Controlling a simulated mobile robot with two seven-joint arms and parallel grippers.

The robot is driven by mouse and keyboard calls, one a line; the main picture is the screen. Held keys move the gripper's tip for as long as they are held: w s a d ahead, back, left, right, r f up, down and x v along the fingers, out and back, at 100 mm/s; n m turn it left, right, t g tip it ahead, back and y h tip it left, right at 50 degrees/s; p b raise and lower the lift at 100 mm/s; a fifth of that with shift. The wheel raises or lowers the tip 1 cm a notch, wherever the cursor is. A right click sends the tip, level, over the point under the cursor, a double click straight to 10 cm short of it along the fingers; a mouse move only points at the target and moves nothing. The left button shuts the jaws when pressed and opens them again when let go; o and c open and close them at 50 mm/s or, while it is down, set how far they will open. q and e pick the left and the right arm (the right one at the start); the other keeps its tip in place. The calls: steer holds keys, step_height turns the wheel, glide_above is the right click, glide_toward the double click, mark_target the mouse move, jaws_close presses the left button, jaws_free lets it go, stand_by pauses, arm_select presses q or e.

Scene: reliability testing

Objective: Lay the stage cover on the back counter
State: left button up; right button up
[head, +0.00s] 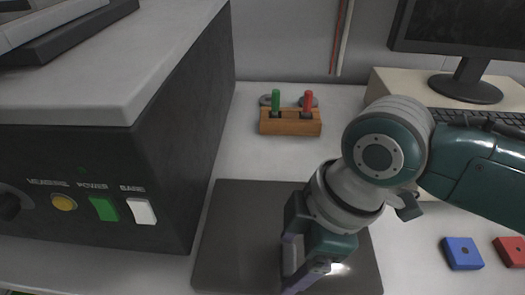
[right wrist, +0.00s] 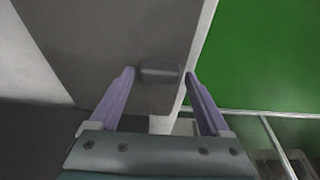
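A flat dark grey plate, which I take for the stage cover (head: 235,240), lies on the white counter (head: 245,145) in the head view, right of the machine. My right gripper (head: 298,284) hangs over its front part and hides some of it. In the right wrist view the cover (right wrist: 105,45) has a small dark block-like handle (right wrist: 160,72). My right gripper (right wrist: 159,76) is open there, with one finger on each side of the handle and small gaps visible. I cannot tell how far down the fingers reach. My left gripper is not in view.
The grey machine (head: 100,150) with buttons stands close on the left. A wooden holder (head: 290,122) with green and red handles stands behind the cover. A monitor (head: 465,40) and keyboard are at back right. Blue (head: 462,253) and red (head: 511,251) blocks lie right.

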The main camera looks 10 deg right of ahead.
steer(key=shift+o, duration=0.7)
steer(key=shift+r, duration=0.1)
steer(key=shift+r, duration=0.3)
steer(key=w+p+v, duration=0.1)
steer(key=p+v, duration=0.3)
steer(key=v, duration=0.7)
steer(key=s+a+m+t, duration=0.2)
steer(key=s+m, duration=0.4)
steer(key=s, duration=0.1)
steer(key=s+d+m+h, duration=0.2)
steer(key=s+d+m, duration=0.3)
steer(key=d+m, duration=0.2)
steer(key=shift+s+d+r+t+h, duration=0.2)
steer(key=shift+d+t+h, duration=0.15)
steer(key=shift+d, duration=0.5)
